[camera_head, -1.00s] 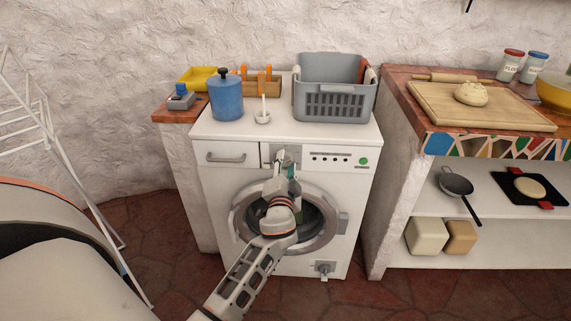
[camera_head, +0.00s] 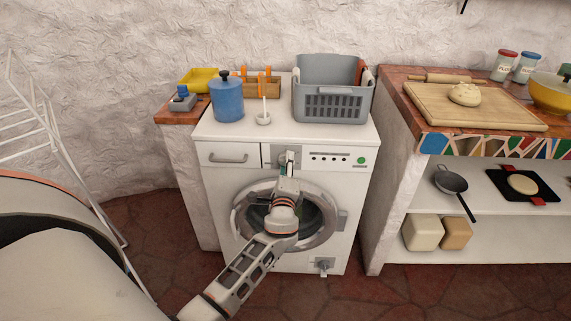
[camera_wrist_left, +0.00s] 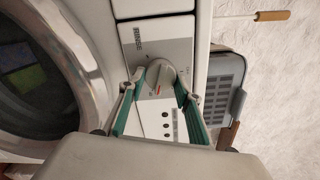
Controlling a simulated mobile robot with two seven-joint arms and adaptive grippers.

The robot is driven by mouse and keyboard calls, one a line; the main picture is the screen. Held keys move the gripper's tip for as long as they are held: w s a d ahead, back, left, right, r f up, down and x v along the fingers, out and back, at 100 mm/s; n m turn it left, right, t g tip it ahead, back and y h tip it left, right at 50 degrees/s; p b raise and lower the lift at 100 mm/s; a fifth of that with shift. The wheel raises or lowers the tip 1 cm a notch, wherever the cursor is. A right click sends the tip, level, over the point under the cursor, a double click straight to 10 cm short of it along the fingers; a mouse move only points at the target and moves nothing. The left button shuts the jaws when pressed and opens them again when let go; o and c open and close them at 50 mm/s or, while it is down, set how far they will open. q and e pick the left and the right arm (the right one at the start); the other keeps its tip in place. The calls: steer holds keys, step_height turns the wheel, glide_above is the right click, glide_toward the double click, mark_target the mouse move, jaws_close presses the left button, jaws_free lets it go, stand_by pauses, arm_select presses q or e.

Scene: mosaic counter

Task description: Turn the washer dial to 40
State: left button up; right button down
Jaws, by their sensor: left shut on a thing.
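The white washer (camera_head: 231,176) stands in the middle of the head view, with its round door below the control panel. Its dial (camera_wrist_left: 161,74) is a grey-white knob with a red mark, seen close up in the left wrist view. Small markings stand around the dial, too small to read. My left gripper (camera_head: 287,160) reaches up in front of the panel; in the left wrist view its green-padded fingers (camera_wrist_left: 160,84) are shut on the dial, one on each side. In the head view the gripper mostly hides the dial. My right gripper is not in view.
A drawer (camera_head: 229,154) is left of the dial and a green button (camera_head: 361,160) right. A counter (camera_head: 409,103) stands on the right.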

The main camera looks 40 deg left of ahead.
arm_select(q)
steer(key=shift+m, duration=0.6)
steer(key=shift+m+p, duration=0.3)
steer(key=shift+m, duration=0.4)
steer(key=o, duration=1.1)
steer(key=shift+f, duration=0.1)
steer(key=v, duration=1.2)
steer(key=shift+s, duration=0.1)
